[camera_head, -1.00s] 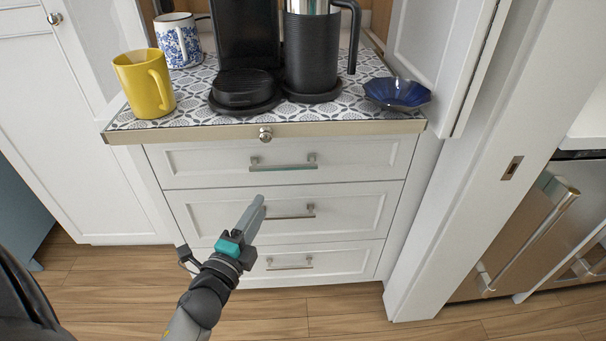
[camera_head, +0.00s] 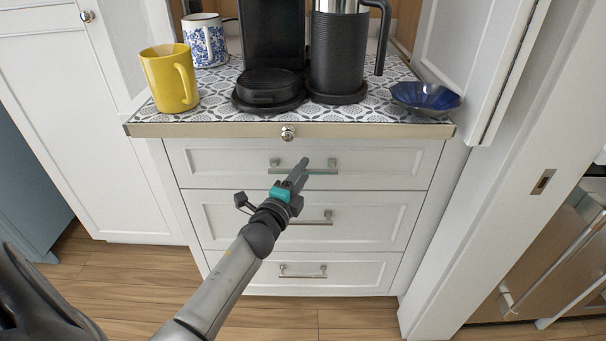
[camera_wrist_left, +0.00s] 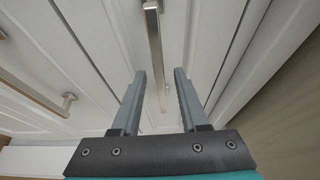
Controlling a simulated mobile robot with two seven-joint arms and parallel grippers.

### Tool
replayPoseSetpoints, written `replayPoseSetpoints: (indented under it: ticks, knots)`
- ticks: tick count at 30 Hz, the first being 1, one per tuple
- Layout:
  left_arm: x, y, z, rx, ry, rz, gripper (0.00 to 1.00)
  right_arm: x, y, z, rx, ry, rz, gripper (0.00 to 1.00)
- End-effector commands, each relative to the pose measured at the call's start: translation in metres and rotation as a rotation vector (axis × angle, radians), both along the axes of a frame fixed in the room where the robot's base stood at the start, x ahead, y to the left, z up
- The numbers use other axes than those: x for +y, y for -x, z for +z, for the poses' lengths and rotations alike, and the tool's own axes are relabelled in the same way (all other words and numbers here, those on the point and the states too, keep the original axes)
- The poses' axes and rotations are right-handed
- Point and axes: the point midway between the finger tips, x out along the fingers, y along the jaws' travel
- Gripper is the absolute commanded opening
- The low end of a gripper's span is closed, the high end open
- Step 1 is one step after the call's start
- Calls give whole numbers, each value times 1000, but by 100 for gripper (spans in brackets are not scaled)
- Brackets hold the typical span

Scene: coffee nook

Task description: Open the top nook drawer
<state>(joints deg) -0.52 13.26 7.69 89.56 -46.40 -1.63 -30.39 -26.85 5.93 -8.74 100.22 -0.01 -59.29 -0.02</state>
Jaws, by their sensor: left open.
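The top nook drawer (camera_head: 220,160) is shut, flush in the white cabinet below the counter. Its metal bar handle (camera_head: 325,171) runs level across the front. My left gripper (camera_head: 301,168) is in front of this handle and covers its middle in the head view. In the left wrist view, my left gripper (camera_wrist_left: 160,75) is open, with its two fingers apart. The bar handle (camera_wrist_left: 154,45) shows in the gap between them and beyond the fingertips. I cannot tell whether the fingers touch it. My right gripper is in neither view.
The middle drawer (camera_head: 370,220) and bottom drawer (camera_head: 360,272) below are shut. On the counter stand a yellow mug (camera_head: 171,80), a patterned mug (camera_head: 205,42), a black coffee machine (camera_head: 270,50) and a blue bowl (camera_head: 425,97). A door panel (camera_head: 465,60) stands at right.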

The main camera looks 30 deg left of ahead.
Motion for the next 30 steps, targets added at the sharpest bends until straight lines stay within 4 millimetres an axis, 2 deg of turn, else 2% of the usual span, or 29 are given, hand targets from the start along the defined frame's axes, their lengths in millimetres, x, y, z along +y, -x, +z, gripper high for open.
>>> replayPoseSetpoints:
  ticks: [4, 14, 25, 30]
  knots:
    - [2, -8, 0, 0, 0, 1, 44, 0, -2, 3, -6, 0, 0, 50]
    - [2, -10, 0, 0, 0, 1, 43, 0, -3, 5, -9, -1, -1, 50]
    - [2, -10, 0, 0, 0, 0, 1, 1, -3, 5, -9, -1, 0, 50]
    - [2, -10, 0, 0, 0, 0, 0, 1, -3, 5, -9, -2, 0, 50]
